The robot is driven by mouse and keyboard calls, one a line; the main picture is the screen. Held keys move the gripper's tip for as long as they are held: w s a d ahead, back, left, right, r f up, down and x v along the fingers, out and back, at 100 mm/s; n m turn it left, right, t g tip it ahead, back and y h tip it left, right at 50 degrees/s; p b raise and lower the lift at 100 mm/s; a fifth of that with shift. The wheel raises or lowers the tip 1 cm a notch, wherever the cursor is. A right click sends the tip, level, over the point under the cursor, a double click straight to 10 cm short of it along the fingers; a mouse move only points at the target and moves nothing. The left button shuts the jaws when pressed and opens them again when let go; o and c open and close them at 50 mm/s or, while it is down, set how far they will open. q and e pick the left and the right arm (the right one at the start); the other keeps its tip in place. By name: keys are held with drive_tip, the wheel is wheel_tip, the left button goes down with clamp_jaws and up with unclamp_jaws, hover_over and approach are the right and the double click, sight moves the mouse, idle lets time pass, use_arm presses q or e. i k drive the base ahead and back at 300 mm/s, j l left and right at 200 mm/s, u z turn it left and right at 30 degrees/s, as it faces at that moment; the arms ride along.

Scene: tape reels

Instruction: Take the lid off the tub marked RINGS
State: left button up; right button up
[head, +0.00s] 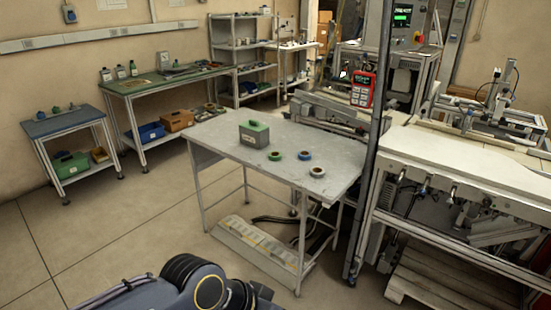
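A tub with a green lid (254,126) stands upright on the grey table (215,143) in the middle of the room. The lid is on it. A pale label shows on its front, but the writing is too small to read. Another green tub (70,164) with a pale label sits on the lower shelf of the small blue-topped table at the left; its label is also unreadable. Neither of my grippers is in view. Part of my own dark arm shows at the bottom, well away from the grey table.
A green tape reel (274,156), a blue one (305,156) and a pale one (317,173) lie on the grey table right of the tub. A dark post (373,140) stands by its right end. Open floor (130,235) lies to the left and in front.

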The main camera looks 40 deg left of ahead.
sight(254, 139)
drive_tip(key=u, duration=1.45)
drive_tip(key=i+j+z, duration=0.45)
drive_tip(key=i+j, duration=0.4)
drive_tip(key=i, duration=0.35)
drive_tip(key=i+j+z, duration=0.4)
drive_tip(key=i+j, duration=0.65)
drive_tip(key=j, duration=0.25)
drive_tip(key=i+j, duration=0.3)
drive_tip(key=i, duration=0.1)
